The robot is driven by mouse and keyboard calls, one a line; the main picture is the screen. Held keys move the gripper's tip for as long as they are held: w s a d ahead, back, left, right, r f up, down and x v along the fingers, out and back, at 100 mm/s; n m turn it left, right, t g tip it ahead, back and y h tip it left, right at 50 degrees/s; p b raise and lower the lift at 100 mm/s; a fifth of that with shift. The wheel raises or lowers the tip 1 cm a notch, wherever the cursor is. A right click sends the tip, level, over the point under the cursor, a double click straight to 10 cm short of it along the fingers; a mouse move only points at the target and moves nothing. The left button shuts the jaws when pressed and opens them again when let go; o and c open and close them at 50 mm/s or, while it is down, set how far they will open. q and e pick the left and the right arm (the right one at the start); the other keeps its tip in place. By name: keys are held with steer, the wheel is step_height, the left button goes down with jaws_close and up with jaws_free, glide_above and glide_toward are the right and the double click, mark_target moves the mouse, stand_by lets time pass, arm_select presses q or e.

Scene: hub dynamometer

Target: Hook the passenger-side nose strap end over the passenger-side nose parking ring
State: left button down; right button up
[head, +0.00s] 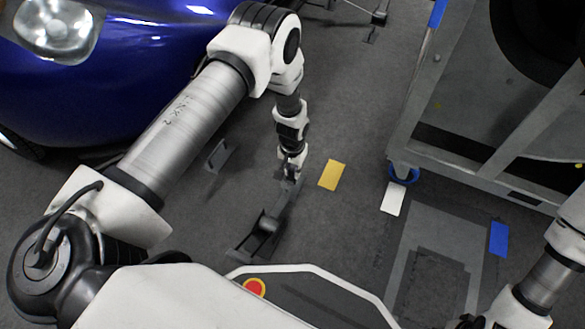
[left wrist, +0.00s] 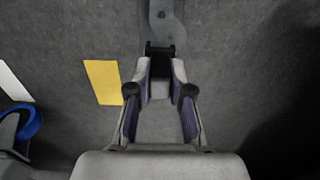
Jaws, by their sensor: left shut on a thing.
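My left gripper (head: 289,172) points down in front of the blue car, low over the grey floor. In the left wrist view its fingers (left wrist: 160,92) are closed at their tips on a dark piece, which I take to be the strap end (left wrist: 160,52). A flat grey strip (left wrist: 162,15) with a hole runs on from it. In the head view, a grey strip (head: 286,205) runs from the gripper down to a dark floor fixture (head: 258,235). I cannot make out the parking ring for certain. My right gripper (head: 472,323) is cut off at the bottom edge.
The blue car (head: 130,50) stands at upper left. A small grey upright bracket (head: 217,156) stands on the floor left of the gripper. A yellow floor mark (head: 331,175) lies to the right. A grey wheeled frame (head: 405,135) with a blue caster (head: 404,176) blocks the right.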

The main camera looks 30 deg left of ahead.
arm_select(q)
steer(key=shift+f, duration=0.25)
steer(key=c, duration=1)
jaws_free()
step_height(320, 180, up, 12)
steer(key=shift+r, duration=0.1)
